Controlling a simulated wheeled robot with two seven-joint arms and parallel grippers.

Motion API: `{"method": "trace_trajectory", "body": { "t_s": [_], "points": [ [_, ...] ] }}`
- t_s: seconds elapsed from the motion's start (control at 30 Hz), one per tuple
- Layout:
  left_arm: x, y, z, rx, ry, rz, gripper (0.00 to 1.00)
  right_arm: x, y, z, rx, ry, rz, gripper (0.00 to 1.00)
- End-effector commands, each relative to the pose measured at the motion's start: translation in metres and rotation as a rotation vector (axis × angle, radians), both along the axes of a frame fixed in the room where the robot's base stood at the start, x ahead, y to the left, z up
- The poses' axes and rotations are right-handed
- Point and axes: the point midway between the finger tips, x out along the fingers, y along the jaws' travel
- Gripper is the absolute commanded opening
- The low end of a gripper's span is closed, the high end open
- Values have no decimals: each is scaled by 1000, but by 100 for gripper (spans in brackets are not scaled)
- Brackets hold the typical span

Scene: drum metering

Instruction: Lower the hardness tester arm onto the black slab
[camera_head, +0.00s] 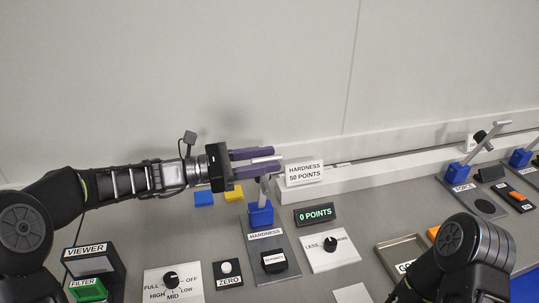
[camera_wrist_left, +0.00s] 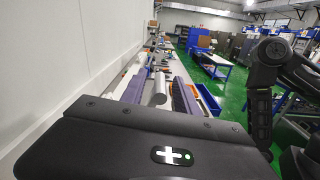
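The hardness tester has a grey base plate (camera_head: 268,240), a blue hinge block (camera_head: 260,214) and a grey lever arm (camera_head: 264,188) standing raised. The lever's light crossbar handle (camera_head: 268,158) is at its top; the wrist view shows it as a grey cylinder (camera_wrist_left: 159,90). My left gripper (camera_head: 262,160) has its purple fingers above and below the handle, with gaps beside it in the wrist view (camera_wrist_left: 159,98). The black slab (camera_head: 281,266), labelled 50 POINTS, lies on the plate's front part, apart from the lever. My right gripper is out of view.
A display (camera_head: 316,215) reads 0 POINTS. A LESS dial panel (camera_head: 328,248) stands right of the tester, a ZERO button (camera_head: 227,269) left. A second tester labelled SOFT (camera_head: 463,186) and a tray (camera_head: 402,250) are farther right. My right arm covers the lower right.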

Motion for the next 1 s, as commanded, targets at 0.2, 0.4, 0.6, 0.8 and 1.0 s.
{"method": "trace_trajectory", "body": {
  "t_s": [0.2, 0.4, 0.6, 0.8, 1.0],
  "points": [
    [4, -11, 0, 0, 0, 1, 37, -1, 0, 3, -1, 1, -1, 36],
    [4, -11, 0, 0, -1, 1, 37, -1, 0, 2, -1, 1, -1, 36],
    [4, -11, 0, 0, -1, 1, 21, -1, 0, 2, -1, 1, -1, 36],
    [4, -11, 0, 0, -1, 1, 4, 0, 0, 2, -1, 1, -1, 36],
    [4, -11, 0, 0, 0, 1, 0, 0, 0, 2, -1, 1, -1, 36]
  ]
}}
